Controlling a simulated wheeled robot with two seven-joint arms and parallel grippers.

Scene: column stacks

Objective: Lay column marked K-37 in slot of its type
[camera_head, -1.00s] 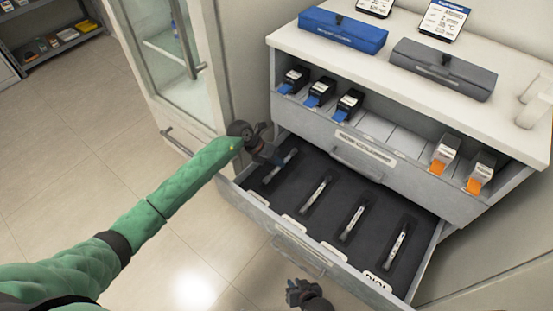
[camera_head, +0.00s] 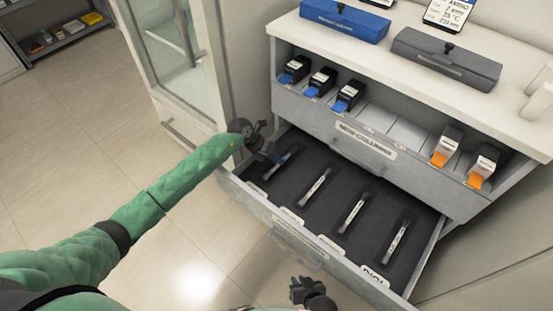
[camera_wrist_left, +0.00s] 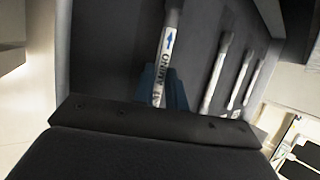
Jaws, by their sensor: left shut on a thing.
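My left gripper (camera_head: 268,153) is low over the leftmost part of the open drawer (camera_head: 335,262), shut on a thin white column (camera_head: 286,157). In the left wrist view, the held column (camera_wrist_left: 170,45) shows a blue arrow and the word AMINO between the blue fingers (camera_wrist_left: 162,92). It is at the leftmost slot; whether it touches the slot floor I cannot tell. No K-37 mark is legible. Other columns (camera_head: 315,187), (camera_head: 351,213), (camera_head: 397,240) lie in the slots to the right. My right gripper (camera_head: 305,288) hangs in front of the drawer; its jaw opening is unclear.
Above the drawer, a shelf holds blue-tipped boxes (camera_head: 320,81) and orange-tipped boxes (camera_head: 446,146). A blue case (camera_head: 343,21) and a grey case (camera_head: 447,58) lie on the counter.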

